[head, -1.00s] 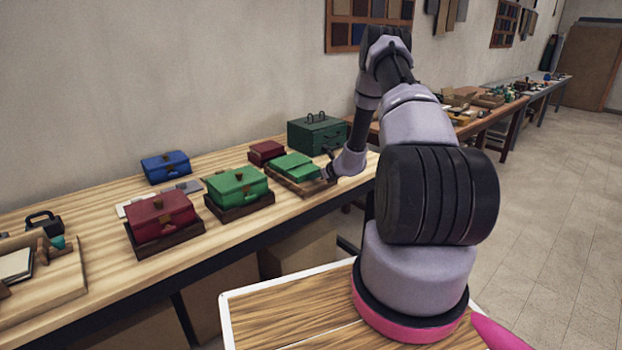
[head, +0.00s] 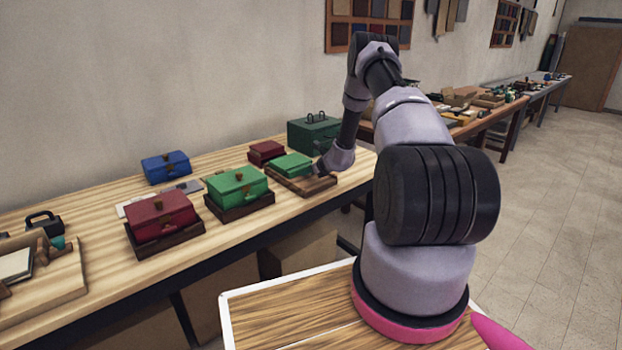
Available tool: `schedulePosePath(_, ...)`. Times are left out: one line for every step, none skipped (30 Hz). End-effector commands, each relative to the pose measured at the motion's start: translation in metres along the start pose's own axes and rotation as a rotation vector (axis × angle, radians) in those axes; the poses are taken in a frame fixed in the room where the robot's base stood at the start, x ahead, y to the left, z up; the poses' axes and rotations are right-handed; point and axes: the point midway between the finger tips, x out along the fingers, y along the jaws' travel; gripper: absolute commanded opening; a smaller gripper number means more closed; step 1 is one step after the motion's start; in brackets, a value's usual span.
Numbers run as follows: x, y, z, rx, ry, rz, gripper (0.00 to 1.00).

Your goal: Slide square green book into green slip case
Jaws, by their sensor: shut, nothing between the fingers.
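The green slip case (head: 291,165) lies on a brown wooden tray (head: 305,187) near the right end of the bench. It shows as one compact green block. I cannot make out the square green book apart from it; no green part sticks out toward my gripper. My gripper (head: 316,170) is shut with nothing in it, low over the tray, just right of the green block. Its fingertips are small and dark here, and I cannot tell whether they touch the block.
A green case (head: 237,187) and a red case (head: 161,217) stand on dark bases to the left. A dark red box (head: 266,152) and a dark green chest (head: 314,133) stand behind. A blue case (head: 166,167) is at the back left.

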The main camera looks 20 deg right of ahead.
Motion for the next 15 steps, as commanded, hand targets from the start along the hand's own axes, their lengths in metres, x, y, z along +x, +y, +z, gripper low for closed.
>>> schedulePosePath(0.002,0.000,0.002,0.000,-0.001,0.000,0.00)
schedulePosePath(0.004,0.000,0.003,0.000,-0.001,0.000,0.00)
schedulePosePath(0.005,0.000,0.004,0.001,-0.001,0.000,0.00)
schedulePosePath(0.006,0.000,0.005,0.000,-0.001,0.000,0.00)
schedulePosePath(0.008,0.000,0.006,0.000,-0.001,0.000,0.00)
schedulePosePath(0.009,0.000,0.007,-0.001,-0.001,0.000,0.00)
schedulePosePath(0.011,0.000,0.008,-0.001,-0.001,0.000,0.00)
schedulePosePath(0.012,0.000,0.008,-0.001,-0.001,0.000,0.00)
schedulePosePath(0.012,0.000,0.008,0.000,0.000,0.000,0.00)
schedulePosePath(0.012,0.000,0.008,0.001,0.000,0.000,0.00)
schedulePosePath(0.011,0.000,0.008,0.001,0.000,0.000,0.00)
schedulePosePath(0.009,0.000,0.008,0.000,0.000,0.000,0.00)
schedulePosePath(0.007,0.000,0.008,0.000,0.000,0.000,0.00)
schedulePosePath(0.005,0.000,0.007,0.000,0.000,0.000,0.00)
schedulePosePath(0.001,0.000,0.006,0.001,0.000,0.000,0.00)
